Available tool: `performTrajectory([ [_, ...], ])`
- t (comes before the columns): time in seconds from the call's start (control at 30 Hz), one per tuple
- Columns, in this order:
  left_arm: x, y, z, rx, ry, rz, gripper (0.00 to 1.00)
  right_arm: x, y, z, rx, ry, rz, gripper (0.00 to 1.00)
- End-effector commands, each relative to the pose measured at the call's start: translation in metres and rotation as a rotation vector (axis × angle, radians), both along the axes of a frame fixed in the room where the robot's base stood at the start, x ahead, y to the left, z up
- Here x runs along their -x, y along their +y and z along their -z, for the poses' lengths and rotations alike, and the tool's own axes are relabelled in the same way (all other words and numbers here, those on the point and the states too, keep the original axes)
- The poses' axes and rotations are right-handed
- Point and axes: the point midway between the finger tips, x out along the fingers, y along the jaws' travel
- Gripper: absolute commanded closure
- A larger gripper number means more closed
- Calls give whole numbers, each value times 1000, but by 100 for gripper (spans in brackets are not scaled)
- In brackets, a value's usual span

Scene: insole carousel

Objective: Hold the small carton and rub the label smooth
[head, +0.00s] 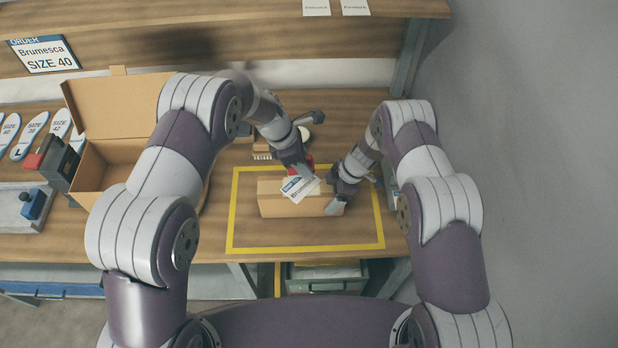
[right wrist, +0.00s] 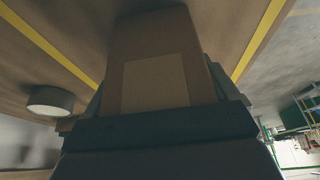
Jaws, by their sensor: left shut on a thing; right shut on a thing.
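The small carton (head: 275,207) is a closed brown box lying inside the yellow outline on the bench. My right gripper (head: 340,198) is shut on its right end. In the right wrist view the carton (right wrist: 155,45) sits between the fingers, with a paler square patch on the face towards the camera. A white label (head: 300,189) with a blue band and printed text sits askew over the carton's top and front edge. My left gripper (head: 303,174) is shut at the label's upper edge, apparently gripping it. Whether the label lies flat on the carton is unclear.
A red object (head: 298,168) stands just behind the left gripper, beside a brush (head: 262,156). A large open box (head: 105,165) and several insoles (head: 30,135) are at the left. The yellow outline (head: 300,248) has free room in front of the carton.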

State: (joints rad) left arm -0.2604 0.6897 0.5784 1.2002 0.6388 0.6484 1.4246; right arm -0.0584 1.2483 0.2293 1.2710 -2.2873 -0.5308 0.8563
Motion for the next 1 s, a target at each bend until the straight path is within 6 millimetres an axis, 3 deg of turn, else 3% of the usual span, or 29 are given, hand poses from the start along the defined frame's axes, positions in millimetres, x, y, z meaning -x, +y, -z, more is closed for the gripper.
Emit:
performTrajectory([
  [0.2, -18, -14, 29, -3, 12, 172, 91, 0, 0, 0, 0, 0, 0, 47],
  [0.4, -19, -19, 22, 13, -10, 381, 91, 0, 0, 0, 0, 0, 0, 47],
  [0.73, -19, -19, 48, 14, -13, 390, 91, 0, 0, 0, 0, 0, 0, 47],
  [1.0, -19, -19, 50, 13, -15, 389, 91, 0, 0, 0, 0, -1, 0, 47],
])
